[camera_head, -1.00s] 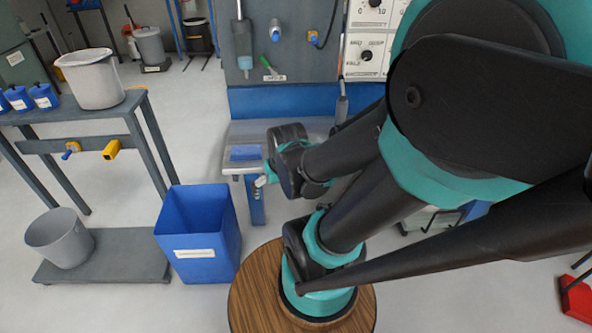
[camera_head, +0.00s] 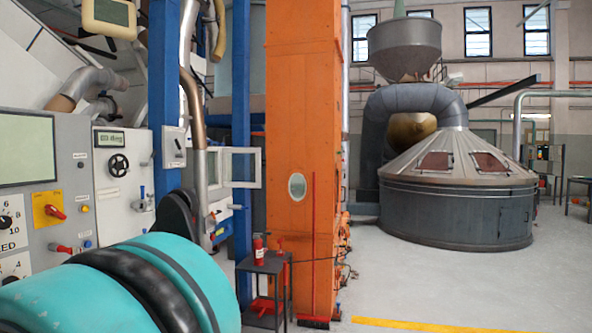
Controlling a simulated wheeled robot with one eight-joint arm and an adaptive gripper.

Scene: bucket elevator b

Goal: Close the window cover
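A tall orange elevator column (camera_head: 300,90) stands in the middle of the head view, with a small oval window (camera_head: 297,186) in its front face. To its left, a pale-framed clear panel (camera_head: 241,168) stands out beside a blue post. It looks like a swung-open window cover, but I cannot tell for certain what it belongs to. My teal and black arm fills the lower left and hides part of the control panel. My gripper is not in view.
A control panel (camera_head: 99,205) with knobs and a handwheel is close on the left. A red broom (camera_head: 313,300) leans there. Open floor (camera_head: 420,285) lies right, before a large round machine (camera_head: 455,215).

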